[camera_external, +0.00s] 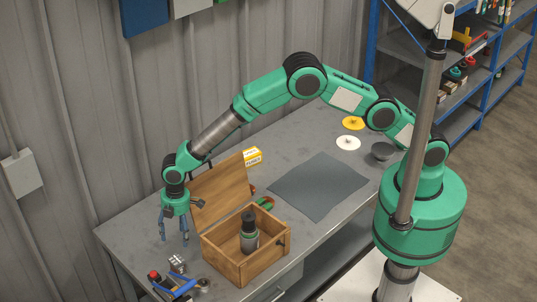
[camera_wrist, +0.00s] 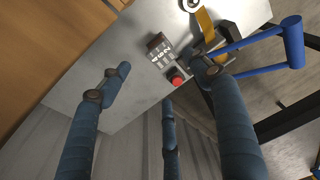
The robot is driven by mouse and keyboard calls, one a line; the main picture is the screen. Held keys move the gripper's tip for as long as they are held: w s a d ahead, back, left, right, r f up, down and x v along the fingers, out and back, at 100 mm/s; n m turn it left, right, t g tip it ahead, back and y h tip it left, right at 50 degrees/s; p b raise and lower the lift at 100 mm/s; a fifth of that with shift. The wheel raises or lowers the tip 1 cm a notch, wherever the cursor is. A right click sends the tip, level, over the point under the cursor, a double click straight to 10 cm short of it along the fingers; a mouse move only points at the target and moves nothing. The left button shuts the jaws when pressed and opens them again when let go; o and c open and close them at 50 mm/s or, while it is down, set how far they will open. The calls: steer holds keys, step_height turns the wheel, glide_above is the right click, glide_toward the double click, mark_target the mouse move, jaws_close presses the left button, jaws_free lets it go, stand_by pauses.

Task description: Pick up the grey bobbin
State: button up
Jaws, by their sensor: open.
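My gripper (camera_external: 174,236) is open and empty, pointing down at the left end of the table, left of the wooden box. Its blue fingers are spread in the wrist view (camera_wrist: 160,85), with nothing between them. I cannot pick out the grey bobbin for sure. A dark grey round thing (camera_external: 382,151) sits at the table's far right, well away from my gripper. A small ring-shaped thing (camera_external: 203,283) lies at the near edge, and a pale ring (camera_wrist: 190,4) shows at the top of the wrist view.
The open wooden box (camera_external: 222,257) holds a dark bottle-like thing (camera_external: 249,232); its lid (camera_external: 222,190) stands raised near my gripper. A blue-handled tool (camera_external: 181,288), a red button (camera_external: 154,275) and a small block (camera_external: 177,263) crowd the near corner. A grey mat (camera_external: 318,185) lies bare.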

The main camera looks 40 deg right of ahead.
mark_target(177, 259)
steer(key=f+b, duration=0.1)
steer(key=b, duration=0.1)
steer(key=f+b, duration=0.1)
steer(key=shift+w+a+b, duration=0.15)
steer(key=shift+a+b, duration=0.25)
steer(key=f, duration=0.5)
steer(key=a+f, duration=0.1)
steer(key=f, duration=0.2)
steer(key=shift+f+b, duration=0.2)
steer(key=shift+b, duration=0.15)
steer(key=shift+f, duration=0.15)
steer(key=shift+a+f+b, duration=0.15)
steer(key=shift+f+b, duration=0.05)
steer(key=shift+f, duration=1.05)
steer(key=shift+a+f+b, duration=0.1)
steer(key=shift+f+b, duration=0.1)
steer(key=shift+f, duration=1.05)
